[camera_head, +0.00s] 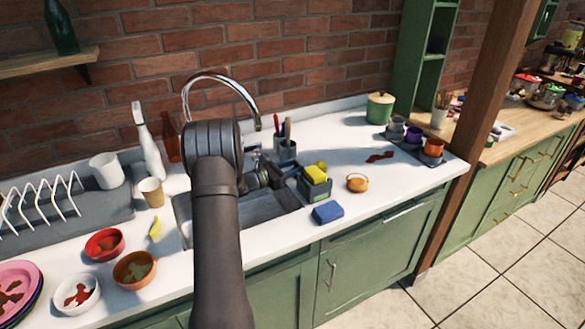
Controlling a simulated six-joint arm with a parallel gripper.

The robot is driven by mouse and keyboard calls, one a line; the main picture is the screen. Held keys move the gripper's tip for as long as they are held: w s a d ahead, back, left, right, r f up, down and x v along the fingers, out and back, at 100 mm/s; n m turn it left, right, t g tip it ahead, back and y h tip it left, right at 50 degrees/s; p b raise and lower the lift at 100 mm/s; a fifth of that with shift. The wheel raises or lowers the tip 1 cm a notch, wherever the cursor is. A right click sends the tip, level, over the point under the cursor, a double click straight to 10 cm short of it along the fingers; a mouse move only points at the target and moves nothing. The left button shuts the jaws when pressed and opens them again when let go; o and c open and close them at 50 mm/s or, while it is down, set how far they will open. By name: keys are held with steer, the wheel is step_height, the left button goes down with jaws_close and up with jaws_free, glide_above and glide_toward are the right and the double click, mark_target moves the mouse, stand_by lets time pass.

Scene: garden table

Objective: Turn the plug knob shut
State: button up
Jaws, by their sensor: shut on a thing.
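My arm rises through the middle of the view and covers much of the grey sink (262,208). My gripper (259,176) shows partly as dark parts just right of the arm, low at the back of the sink. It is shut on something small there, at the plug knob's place. The knob itself is hidden by the fingers and the arm, so its turn angle cannot be seen. The curved chrome tap (222,78) stands behind my arm.
A caddy (315,188) with yellow sponges, a blue sponge (328,212) and an orange pot (357,183) stand right of the sink. A utensil cup (286,150) is behind. Dirty bowls (104,243), a paper cup (151,192) and a white spray bottle (148,145) stand left.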

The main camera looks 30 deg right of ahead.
steer(key=o, duration=0.7)
steer(key=s+a, duration=0.1)
steer(key=a, duration=1.6)
steer(key=shift+a, duration=0.25)
steer(key=shift+d, duration=0.1)
steer(key=d, duration=1.1)
steer(key=w+d, duration=0.1)
steer(key=d, duration=0.5)
steer(key=shift+d, duration=0.2)
steer(key=shift+a, duration=0.15)
